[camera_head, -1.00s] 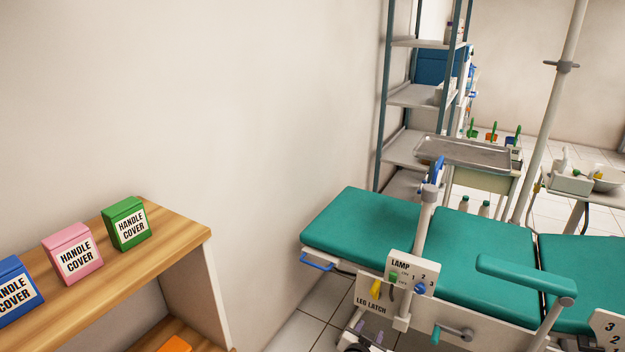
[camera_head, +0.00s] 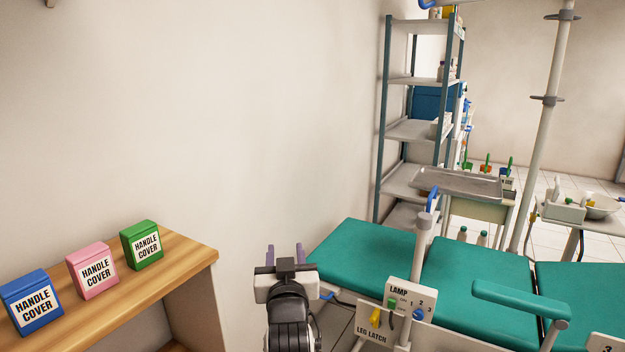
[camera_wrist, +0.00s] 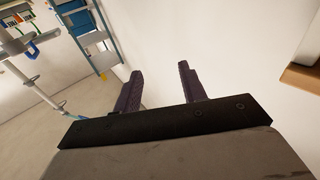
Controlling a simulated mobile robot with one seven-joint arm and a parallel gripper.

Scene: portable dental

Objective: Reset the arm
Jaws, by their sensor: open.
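My gripper (camera_head: 284,254) stands raised in the lower middle of the head view, between the wooden shelf unit and the green dental chair. Its two purple-grey fingers point up and away and are apart, with nothing between them. In the wrist view the open fingers (camera_wrist: 158,88) also show empty, against the pale wall. My dark arm runs down from the gripper to the bottom edge of the head view.
Blue (camera_head: 33,301), pink (camera_head: 93,271) and green (camera_head: 142,245) handle cover boxes stand on the wooden shelf (camera_head: 180,262) at left. The green chair (camera_head: 368,252) with its lamp panel (camera_head: 411,297) is at right. A metal rack (camera_head: 410,131) and tray (camera_head: 457,182) stand behind.

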